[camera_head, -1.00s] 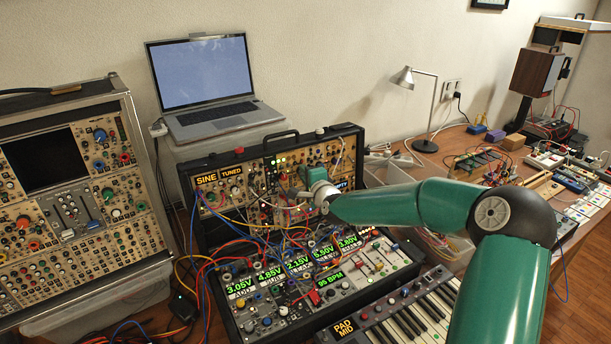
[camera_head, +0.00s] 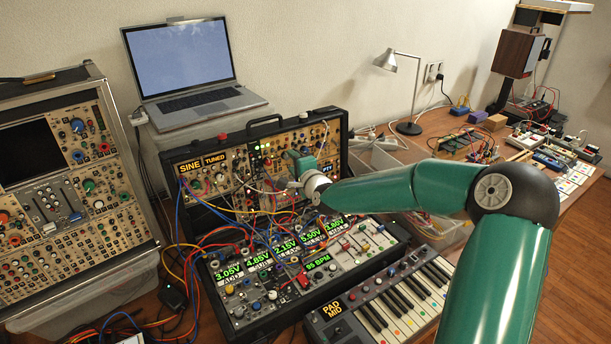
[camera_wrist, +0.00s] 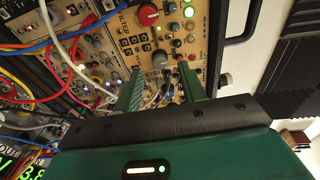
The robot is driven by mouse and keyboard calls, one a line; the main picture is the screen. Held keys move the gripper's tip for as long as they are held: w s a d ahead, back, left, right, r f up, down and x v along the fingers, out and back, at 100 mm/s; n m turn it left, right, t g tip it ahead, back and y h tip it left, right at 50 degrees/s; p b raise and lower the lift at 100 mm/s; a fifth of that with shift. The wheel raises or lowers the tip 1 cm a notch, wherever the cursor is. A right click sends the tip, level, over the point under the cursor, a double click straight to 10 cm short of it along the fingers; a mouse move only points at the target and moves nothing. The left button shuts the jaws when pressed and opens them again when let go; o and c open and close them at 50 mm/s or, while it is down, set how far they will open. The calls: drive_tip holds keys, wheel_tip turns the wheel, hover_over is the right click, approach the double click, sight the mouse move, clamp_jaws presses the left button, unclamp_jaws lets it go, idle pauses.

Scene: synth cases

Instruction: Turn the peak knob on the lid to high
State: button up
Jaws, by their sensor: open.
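The lid panel (camera_head: 217,188) of the open black case stands upright, full of small knobs and cables. In the wrist view, a large red knob (camera_wrist: 148,14) sits on the tan panel near a partly readable "FILT" label. I cannot read which knob is marked peak. My gripper (camera_wrist: 160,80) is open, its two green fingers pointing at the panel. In the head view my gripper (camera_head: 303,165) is in front of the lid's right half and hides part of it.
Patch cables (camera_wrist: 45,45) hang across the lid at the left of the wrist view. The keyboard (camera_head: 400,300), laptop (camera_head: 183,70) and desk lamp (camera_head: 405,90) stand around the case.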

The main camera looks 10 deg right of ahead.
drive_tip(key=v, duration=1)
drive_tip(key=shift+s, duration=0.35)
